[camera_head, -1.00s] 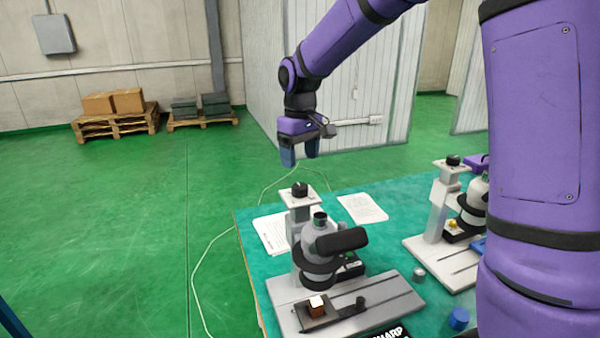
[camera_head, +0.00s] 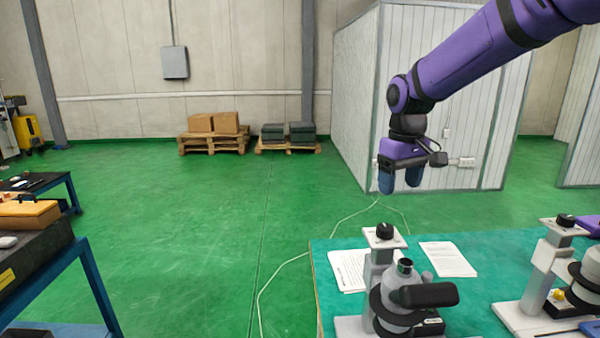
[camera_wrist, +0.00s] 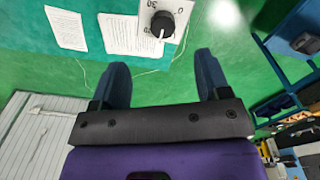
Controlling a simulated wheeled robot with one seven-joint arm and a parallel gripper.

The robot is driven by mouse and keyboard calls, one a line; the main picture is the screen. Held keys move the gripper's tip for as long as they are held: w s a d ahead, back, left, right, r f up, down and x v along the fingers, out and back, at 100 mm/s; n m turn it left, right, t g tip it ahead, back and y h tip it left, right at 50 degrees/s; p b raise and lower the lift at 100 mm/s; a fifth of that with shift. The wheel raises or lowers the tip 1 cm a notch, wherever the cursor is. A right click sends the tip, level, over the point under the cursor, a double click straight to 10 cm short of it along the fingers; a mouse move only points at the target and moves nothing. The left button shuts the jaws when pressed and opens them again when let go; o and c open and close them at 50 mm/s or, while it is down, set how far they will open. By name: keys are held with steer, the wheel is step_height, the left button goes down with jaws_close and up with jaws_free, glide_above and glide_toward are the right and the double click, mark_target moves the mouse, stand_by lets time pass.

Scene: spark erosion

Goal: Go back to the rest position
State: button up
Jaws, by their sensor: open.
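My gripper (camera_head: 400,181) hangs at the end of my purple arm, pointing down, above and behind the green-topped table (camera_head: 324,260). Its two blue fingers are apart with nothing between them. In the wrist view my gripper (camera_wrist: 163,80) also shows open and empty. A microscope-like device (camera_head: 404,300) with a black knob on its post stands on the table in front of the gripper, apart from it. The knob (camera_wrist: 163,24) shows in the wrist view beyond the fingers, with a numbered dial.
A second device (camera_head: 548,275) stands at the table's right. Paper sheets (camera_head: 447,259) lie on the table. A blue-framed bench (camera_head: 88,285) stands at left. Pallets with boxes (camera_head: 213,134) are by the back wall. A cable (camera_head: 285,265) runs over the otherwise open green floor.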

steer(key=s+d+r+m+t, duration=0.1)
steer(key=s+d, duration=0.1)
steer(key=s, duration=0.7)
steer(key=s+d+r+m+t, duration=0.2)
steer(key=s, duration=0.8)
steer(key=s+d+r+m+t, duration=0.1)
steer(key=s+d+t, duration=0.1)
steer(key=s, duration=0.7)
steer(key=shift+s+r, duration=0.2)
steer(key=shift+r, duration=0.1)
steer(key=shift+d, duration=0.1)
stand_by(0.7)
